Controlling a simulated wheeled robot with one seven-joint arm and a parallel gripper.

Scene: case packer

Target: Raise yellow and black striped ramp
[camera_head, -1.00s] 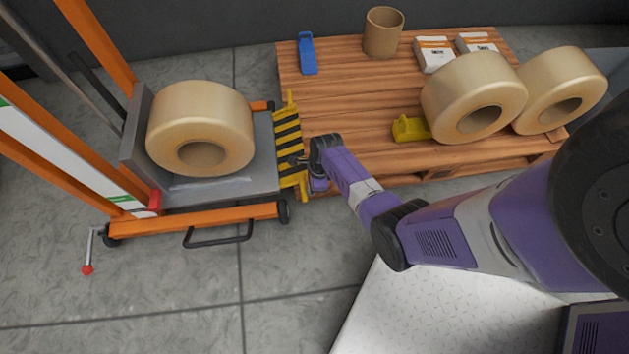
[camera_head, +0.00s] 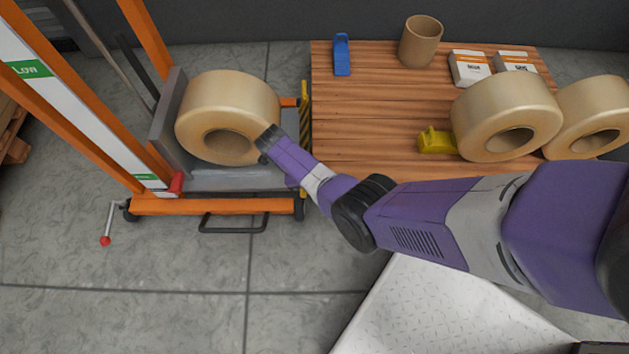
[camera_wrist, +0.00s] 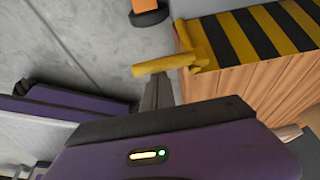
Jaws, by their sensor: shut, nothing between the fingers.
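The yellow and black striped ramp (camera_head: 305,122) stands at the right edge of the lift's platform. In the head view it shows as a narrow, nearly upright strip, steeply raised beside the pallet. In the wrist view its striped face (camera_wrist: 262,32) fills the upper right, with a yellow bar (camera_wrist: 163,65) sticking out to the left. My gripper (camera_wrist: 157,88) is shut and empty, its tip close to this bar; I cannot tell whether they touch. In the head view my wrist overlaps the lift's roll, and the fingers are hidden.
A large tan roll (camera_head: 228,105) sits on the orange lift's grey platform (camera_head: 235,180). The wooden pallet (camera_head: 365,110) to the right holds two more rolls, a blue item (camera_head: 342,55), a yellow item (camera_head: 436,141), a brown cup (camera_head: 421,42) and small boxes.

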